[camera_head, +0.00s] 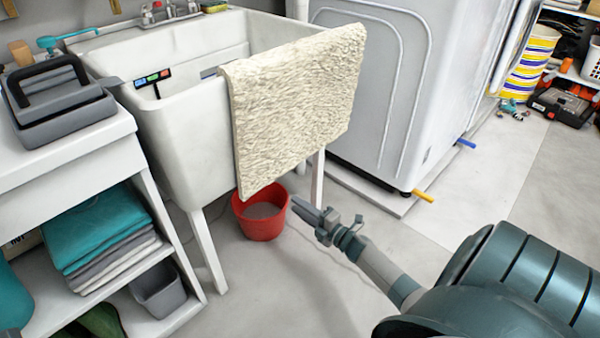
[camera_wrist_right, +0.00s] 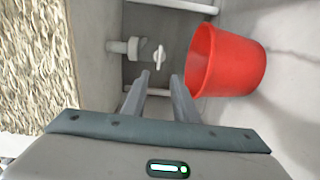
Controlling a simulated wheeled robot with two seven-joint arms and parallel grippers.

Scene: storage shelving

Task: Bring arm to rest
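My right arm (camera_head: 385,270) comes in from the lower right of the head view and reaches out toward the sink. My right gripper (camera_head: 308,214) is at its end, just right of a red bucket (camera_head: 262,222) in the picture. In the right wrist view the gripper's two fingers (camera_wrist_right: 160,76) stand apart with nothing between them, so it is open and empty. The red bucket (camera_wrist_right: 228,62) shows there just beyond the right finger, and I see no contact. My left arm and gripper are not in view.
A white utility sink (camera_head: 180,125) on legs stands ahead, with a cream towel (camera_head: 295,100) hanging over its edge. A large white appliance (camera_head: 385,80) stands behind right. A shelf unit with folded towels (camera_head: 105,235) is at left. The floor (camera_head: 460,215) on the right is mostly clear.

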